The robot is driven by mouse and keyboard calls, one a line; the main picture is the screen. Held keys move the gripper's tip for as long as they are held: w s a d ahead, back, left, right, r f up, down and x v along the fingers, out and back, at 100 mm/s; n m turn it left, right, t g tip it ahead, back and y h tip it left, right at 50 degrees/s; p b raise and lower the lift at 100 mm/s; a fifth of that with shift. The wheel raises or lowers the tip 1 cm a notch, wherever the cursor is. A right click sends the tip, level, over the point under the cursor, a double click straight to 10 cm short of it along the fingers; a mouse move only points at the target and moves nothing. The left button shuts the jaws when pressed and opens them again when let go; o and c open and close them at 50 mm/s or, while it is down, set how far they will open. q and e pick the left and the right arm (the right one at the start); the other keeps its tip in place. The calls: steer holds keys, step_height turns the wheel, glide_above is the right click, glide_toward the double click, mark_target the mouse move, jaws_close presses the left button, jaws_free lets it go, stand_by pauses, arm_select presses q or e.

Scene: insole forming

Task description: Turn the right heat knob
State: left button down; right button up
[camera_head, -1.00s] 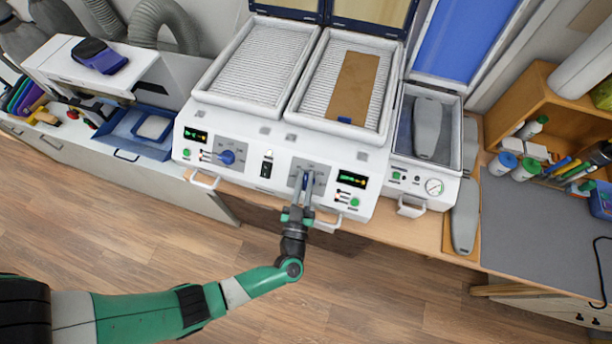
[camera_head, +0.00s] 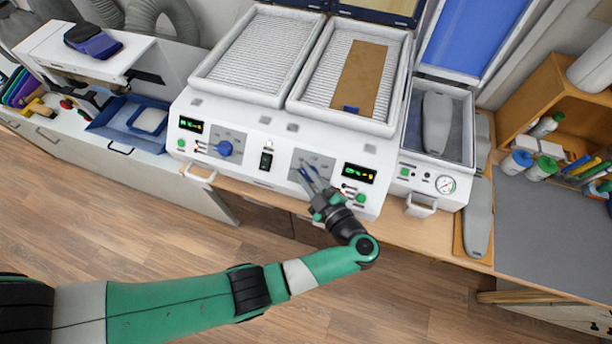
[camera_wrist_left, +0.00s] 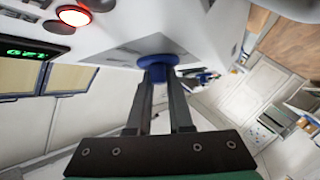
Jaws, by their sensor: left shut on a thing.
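The right heat knob (camera_wrist_left: 157,62) is blue and sits on a grey plate (camera_head: 316,160) on the white front panel of the heater. My left gripper (camera_head: 307,171) is at the knob, and its fingers mostly hide it in the head view. In the left wrist view the two dark fingers (camera_wrist_left: 161,82) are shut on the knob, one on each side. The gripper looks tilted in the head view. My right gripper is in neither view.
The left heat knob (camera_head: 225,148) and a black switch (camera_head: 266,160) are left of the gripper. A green-lit display (camera_head: 359,173) is close on its right. A brown sheet (camera_head: 359,78) lies on the right heater bed. A press with a gauge (camera_head: 445,184) stands further right.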

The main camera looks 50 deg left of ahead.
arm_select(q)
steer(key=n+g+b, duration=0.1)
steer(key=n+g+h+b, duration=0.1)
steer(key=n+g, duration=0.1)
steer(key=shift+f, duration=0.4)
steer(key=shift+r+n+h, duration=0.1)
steer(key=shift+n+h, duration=0.3)
steer(key=shift+n, duration=0.1)
steer(key=shift+r+n+g+h+p, duration=0.15)
steer(key=shift+n+g+h+p, duration=0.2)
steer(key=shift+g, duration=0.25)
steer(key=shift+s+n+g+p, duration=0.1)
steer(key=shift+n+g+p, duration=0.2)
steer(key=shift+n+p, duration=0.05)
steer(key=shift+f, duration=0.2)
steer(key=c, duration=0.8)
jaws_free()
steer(key=shift+r, duration=0.1)
